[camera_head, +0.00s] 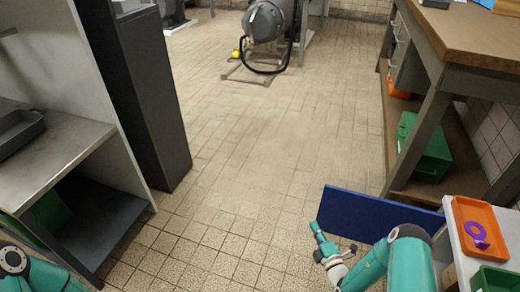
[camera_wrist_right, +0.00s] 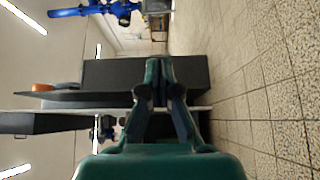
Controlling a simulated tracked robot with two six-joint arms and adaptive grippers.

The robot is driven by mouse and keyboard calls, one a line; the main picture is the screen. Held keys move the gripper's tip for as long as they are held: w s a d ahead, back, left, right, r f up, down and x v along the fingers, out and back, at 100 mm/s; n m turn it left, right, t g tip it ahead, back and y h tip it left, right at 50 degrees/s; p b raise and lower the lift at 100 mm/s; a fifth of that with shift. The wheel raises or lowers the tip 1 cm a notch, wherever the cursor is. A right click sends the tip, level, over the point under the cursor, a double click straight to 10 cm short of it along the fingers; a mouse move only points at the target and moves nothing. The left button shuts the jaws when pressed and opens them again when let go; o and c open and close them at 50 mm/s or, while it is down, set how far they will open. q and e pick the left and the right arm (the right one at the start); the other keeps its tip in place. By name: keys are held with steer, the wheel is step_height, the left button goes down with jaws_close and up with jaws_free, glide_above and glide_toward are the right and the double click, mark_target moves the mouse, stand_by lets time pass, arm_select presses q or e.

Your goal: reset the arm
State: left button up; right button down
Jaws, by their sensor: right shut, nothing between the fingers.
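My right arm comes in at the bottom right of the head view. Its teal gripper (camera_head: 315,226) hangs over the tiled floor, just left of a dark blue panel, with its fingers together and empty. In the right wrist view the gripper (camera_wrist_right: 158,66) is closed, with bare space around the fingertips. A teal part of my left arm (camera_head: 35,272) shows in the bottom left corner of the head view. My left gripper is outside the picture.
A grey metal shelf (camera_head: 75,140) and dark cabinet (camera_head: 150,95) stand left. The blue panel (camera_head: 375,220) and an orange tray (camera_head: 465,215) with a purple ring (camera_head: 477,234) are right. A wooden-topped workbench (camera_head: 475,35) stands behind. The middle floor is clear.

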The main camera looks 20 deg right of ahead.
steer(key=w+a+r+n+y, duration=0.25)
steer(key=a+r+y, duration=0.2)
steer(key=a, duration=0.25)
steer(key=w+a+r+n+y, duration=0.1)
steer(key=a+r+n+y, duration=0.2)
steer(key=a+r, duration=0.3)
steer(key=s+a+n+g+y, duration=0.6)
steer(key=a+n+g+y, duration=0.1)
steer(key=a, duration=0.5)
steer(key=s+a+n+g+y, duration=0.1)
steer(key=s+a+n+g, duration=0.7)
steer(key=s, duration=0.3)
steer(key=s+d+f+n+g+h, duration=0.3)
steer(key=s+n+g+h, duration=0.1)
steer(key=s+n, duration=0.5)
steer(key=s+d+f+n+g+h, duration=0.3)
steer(key=s+f+n+g+h, duration=0.1)
steer(key=s+n, duration=0.45)
steer(key=w+d+f+n+t+h, duration=0.3)
steer(key=w+d+n+t+h, duration=0.25)
steer(key=n, duration=0.85)
step_height(320, 180, up, 32)
steer(key=w+y+p, duration=0.1)
steer(key=y+p, duration=0.1)
steer(key=p, duration=2.9)
steer(key=shift+w+a+f+p, duration=0.2)
steer(key=shift+w+f+p, duration=0.05)
steer(key=shift+p, duration=0.15)
